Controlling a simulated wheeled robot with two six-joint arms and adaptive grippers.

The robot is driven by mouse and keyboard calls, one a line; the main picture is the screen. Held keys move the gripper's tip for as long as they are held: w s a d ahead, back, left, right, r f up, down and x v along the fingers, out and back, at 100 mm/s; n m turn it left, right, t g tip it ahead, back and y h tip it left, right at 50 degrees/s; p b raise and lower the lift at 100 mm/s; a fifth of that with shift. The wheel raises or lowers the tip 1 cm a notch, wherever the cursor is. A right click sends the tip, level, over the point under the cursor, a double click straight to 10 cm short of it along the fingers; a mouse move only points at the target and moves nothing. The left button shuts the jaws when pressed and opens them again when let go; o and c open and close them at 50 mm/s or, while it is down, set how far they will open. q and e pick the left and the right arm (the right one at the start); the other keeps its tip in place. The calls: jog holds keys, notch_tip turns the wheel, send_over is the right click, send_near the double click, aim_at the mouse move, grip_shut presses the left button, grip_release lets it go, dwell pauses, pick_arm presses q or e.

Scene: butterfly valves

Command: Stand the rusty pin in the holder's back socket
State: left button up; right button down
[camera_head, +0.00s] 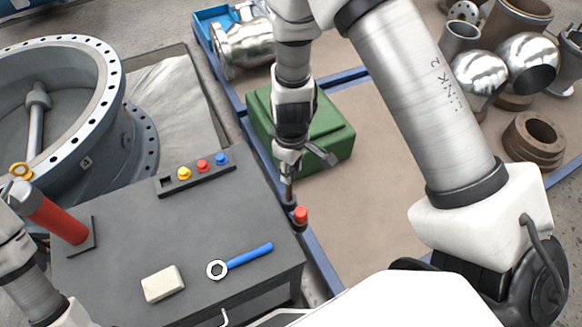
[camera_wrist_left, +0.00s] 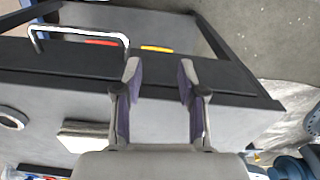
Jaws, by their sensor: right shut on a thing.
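A dark pin holder (camera_head: 197,177) lies on the grey workbench. It carries a yellow (camera_head: 184,173), a red (camera_head: 202,166) and a blue pin (camera_head: 221,158) in a row, with an empty square socket at its left end. My right gripper (camera_head: 290,199) points down beyond the bench's right edge, right of the holder and apart from it. It is shut on a dark pin with a rust-red head (camera_head: 301,215), which I take as the rusty pin; the fingers partly hide it. My left gripper (camera_wrist_left: 160,103) is open and empty in the left wrist view.
On the bench (camera_head: 120,240) are a blue ring wrench (camera_head: 247,257), a pale block (camera_head: 162,283) and a red cylinder (camera_head: 58,220). A green case (camera_head: 328,140) lies behind my right gripper. A large flanged valve (camera_head: 110,100) stands at the left. The bench's middle is clear.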

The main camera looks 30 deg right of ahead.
aim_at(291, 190)
jog(key=shift+f+b, duration=4.85)
jog(key=shift+s+f+b, duration=0.25)
jog(key=shift+f+b, duration=0.25)
jog(key=shift+b, duration=0.1)
jog(key=shift+f, duration=0.1)
jog(key=shift+c, duration=1.2)
grip_release()
